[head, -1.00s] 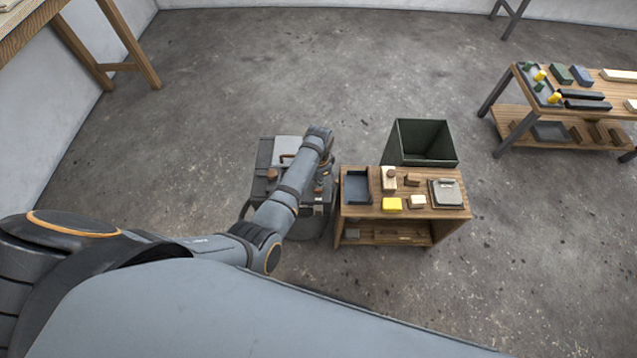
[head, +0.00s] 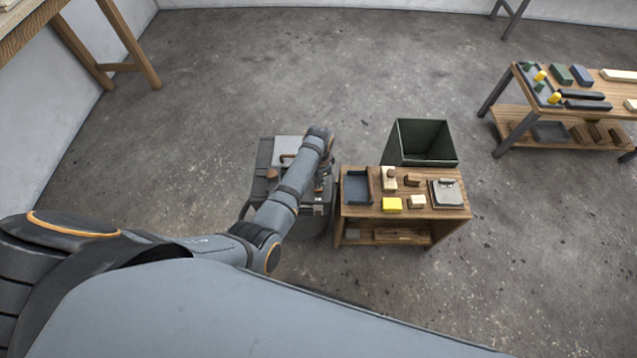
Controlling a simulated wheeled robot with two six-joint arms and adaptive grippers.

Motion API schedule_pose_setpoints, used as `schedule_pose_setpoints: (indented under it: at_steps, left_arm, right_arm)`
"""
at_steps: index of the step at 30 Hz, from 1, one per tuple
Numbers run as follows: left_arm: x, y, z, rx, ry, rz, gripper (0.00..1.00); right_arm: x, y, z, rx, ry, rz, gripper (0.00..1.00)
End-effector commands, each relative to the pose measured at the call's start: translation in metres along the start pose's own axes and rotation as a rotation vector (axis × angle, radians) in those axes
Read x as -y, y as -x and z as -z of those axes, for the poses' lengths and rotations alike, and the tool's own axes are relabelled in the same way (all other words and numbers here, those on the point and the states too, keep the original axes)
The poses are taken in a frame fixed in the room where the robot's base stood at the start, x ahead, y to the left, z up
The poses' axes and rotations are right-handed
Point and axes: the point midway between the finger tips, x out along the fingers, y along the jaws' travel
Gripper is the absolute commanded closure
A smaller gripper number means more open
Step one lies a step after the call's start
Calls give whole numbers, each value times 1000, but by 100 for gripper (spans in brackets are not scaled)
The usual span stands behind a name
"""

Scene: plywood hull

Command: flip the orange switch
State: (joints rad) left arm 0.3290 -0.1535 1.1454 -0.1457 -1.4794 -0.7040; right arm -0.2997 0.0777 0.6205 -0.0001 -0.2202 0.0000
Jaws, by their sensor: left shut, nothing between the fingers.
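A dark grey machine cabinet (head: 264,155) stands left of the small wooden bench. A brown-orange knob (head: 272,175) and a reddish-brown handle (head: 286,158) show on its top. I cannot make out the orange switch for certain; my left forearm and wrist cover much of the cabinet's top. My left gripper (head: 321,187) is small and partly hidden below the wrist, at the cabinet's right side. It is shut with nothing held. Whether it touches the cabinet cannot be told. My right gripper is not in view.
The wooden bench (head: 353,213) holds a blue-grey tray (head: 357,187), a yellow block (head: 392,204), wooden blocks and a clipboard (head: 446,193). A dark green bin (head: 422,143) stands behind it. Another workbench (head: 508,113) is at the right. The floor behind the cabinet is clear.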

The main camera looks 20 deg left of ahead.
Motion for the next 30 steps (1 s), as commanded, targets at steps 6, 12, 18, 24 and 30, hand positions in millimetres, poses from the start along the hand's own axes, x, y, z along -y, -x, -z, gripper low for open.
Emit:
schedule_pose_setpoints:
  at_steps: [6,12,18,24,30]
  left_arm:
    - [0,-4,0,0,0,0,100]
    - [0,-7,0,0,0,1,100]
    - [0,-10,0,-1,0,1,100]
    - [0,-13,0,-1,0,1,100]
    - [0,-16,0,0,0,0,100]
  right_arm:
    - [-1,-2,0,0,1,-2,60]
    - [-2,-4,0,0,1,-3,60]
    - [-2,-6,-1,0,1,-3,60]
    - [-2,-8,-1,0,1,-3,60]
    - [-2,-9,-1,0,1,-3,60]
